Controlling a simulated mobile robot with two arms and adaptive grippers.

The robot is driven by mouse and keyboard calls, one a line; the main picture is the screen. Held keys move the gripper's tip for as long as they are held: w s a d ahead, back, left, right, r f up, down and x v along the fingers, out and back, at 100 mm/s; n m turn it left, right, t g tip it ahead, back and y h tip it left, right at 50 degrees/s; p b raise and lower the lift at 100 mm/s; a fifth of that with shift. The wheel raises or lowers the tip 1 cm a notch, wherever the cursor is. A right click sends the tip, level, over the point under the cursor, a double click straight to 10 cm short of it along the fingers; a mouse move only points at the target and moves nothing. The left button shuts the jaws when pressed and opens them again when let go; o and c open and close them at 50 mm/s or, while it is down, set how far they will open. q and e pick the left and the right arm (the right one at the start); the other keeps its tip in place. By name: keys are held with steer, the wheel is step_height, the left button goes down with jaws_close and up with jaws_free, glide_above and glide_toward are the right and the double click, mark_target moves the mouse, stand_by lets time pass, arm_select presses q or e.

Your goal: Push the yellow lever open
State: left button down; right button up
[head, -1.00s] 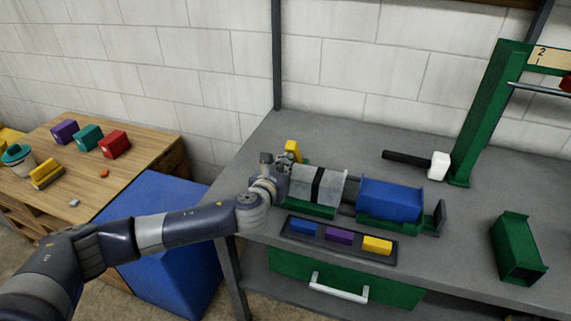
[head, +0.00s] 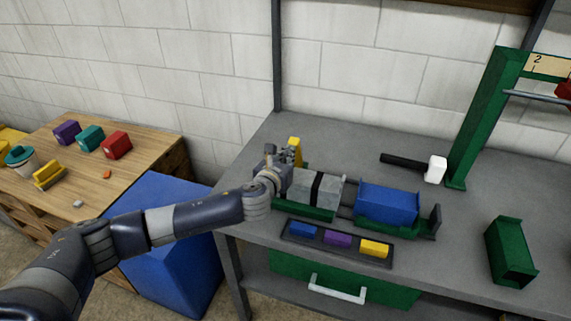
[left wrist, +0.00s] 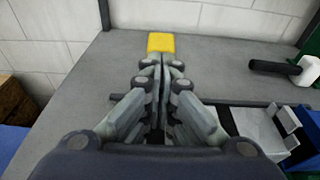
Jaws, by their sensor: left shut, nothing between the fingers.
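The yellow lever (head: 295,147) stands up at the left end of a green-based fixture on the grey bench. Its top also shows in the left wrist view (left wrist: 161,43), straight ahead of the fingertips. My left gripper (head: 272,158) is shut and empty, beside the lever on its left. In the left wrist view the shut fingers (left wrist: 158,66) appear just short of the lever; I cannot tell whether they touch it. The lever's lower part is hidden behind my gripper. My right gripper is not in view.
The fixture carries a grey block with a black band (head: 318,188) and a blue block (head: 387,202). A dark tray (head: 338,250) with coloured blocks lies in front. The bench's back left is clear.

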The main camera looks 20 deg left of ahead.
mark_target(294, 138)
arm_select(q)
steer(key=w+r+p, duration=0.1)
steer(key=w, duration=0.1)
steer(key=w+r+p, duration=0.1)
steer(key=shift+w+r, duration=0.35)
steer(key=shift+r, duration=0.05)
steer(key=w, duration=0.1)
steer(key=w+p, duration=0.1)
steer(key=w, duration=0.2)
steer(key=shift+w+d+r, duration=0.15)
steer(key=shift+w+r, duration=0.1)
steer(key=shift+r, duration=0.15)
steer(key=shift+r+x, duration=0.15)
steer(key=shift+x, duration=0.6)
steer(key=shift+r+x, duration=0.2)
steer(key=shift+x, duration=0.55)
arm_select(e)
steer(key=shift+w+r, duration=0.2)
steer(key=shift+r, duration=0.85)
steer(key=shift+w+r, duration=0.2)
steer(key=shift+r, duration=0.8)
arm_select(q)
steer(key=shift+w, duration=0.15)
steer(key=shift+r, duration=0.1)
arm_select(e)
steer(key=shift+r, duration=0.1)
